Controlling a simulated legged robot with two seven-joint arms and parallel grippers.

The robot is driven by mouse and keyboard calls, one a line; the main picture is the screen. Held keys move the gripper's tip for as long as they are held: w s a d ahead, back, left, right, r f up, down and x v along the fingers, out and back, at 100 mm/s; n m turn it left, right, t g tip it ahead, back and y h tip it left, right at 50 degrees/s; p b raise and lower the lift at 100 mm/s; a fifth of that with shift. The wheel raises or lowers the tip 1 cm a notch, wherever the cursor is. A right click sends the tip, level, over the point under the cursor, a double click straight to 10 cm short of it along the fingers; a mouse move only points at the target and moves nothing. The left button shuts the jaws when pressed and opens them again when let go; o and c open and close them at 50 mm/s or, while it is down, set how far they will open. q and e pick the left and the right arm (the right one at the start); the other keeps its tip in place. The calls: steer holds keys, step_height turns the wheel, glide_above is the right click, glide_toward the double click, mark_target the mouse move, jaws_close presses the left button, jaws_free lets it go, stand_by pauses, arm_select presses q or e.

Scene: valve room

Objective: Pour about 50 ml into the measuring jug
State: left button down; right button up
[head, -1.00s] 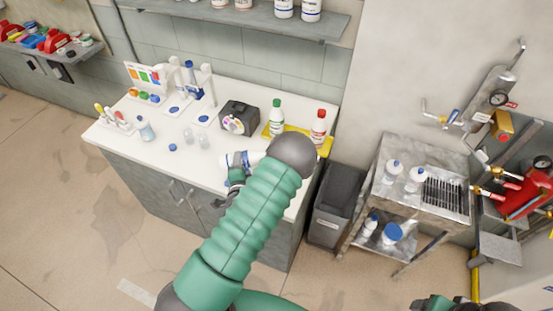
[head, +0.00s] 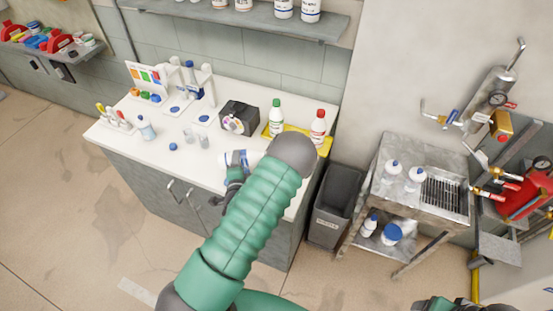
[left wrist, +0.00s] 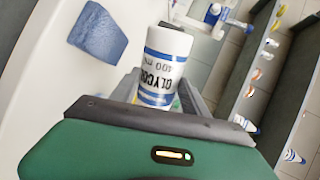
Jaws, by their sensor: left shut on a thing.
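My left gripper (head: 236,175) is shut on a white bottle (head: 234,157) with blue bands, over the front of the white bench. In the left wrist view, the bottle (left wrist: 163,65) sits between the jaws, and its label reads GLYCOL. It looks tilted in the head view; its mouth is hard to make out. Two small clear vessels stand on the bench to its left, one nearer the wall rack (head: 188,134) and one closer to the bottle (head: 203,141). I cannot tell which is the measuring jug, or any liquid level. A dark part of my right arm shows at the bottom right edge.
A black box (head: 239,118) stands behind the bottle. Green-capped (head: 276,118) and red-capped (head: 318,128) bottles stand on a yellow tray (head: 324,148). A blue-capped bottle (head: 146,128) and test tubes stand left.

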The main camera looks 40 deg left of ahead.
arm_select(q)
steer(key=shift+a, duration=0.2)
arm_select(e)
steer(key=shift+r, duration=0.1)
arm_select(q)
steer(key=shift+d+r, duration=0.1)
steer(key=shift+r, duration=0.15)
arm_select(e)
steer(key=shift+d+r, duration=0.1)
steer(key=shift+d, duration=0.35)
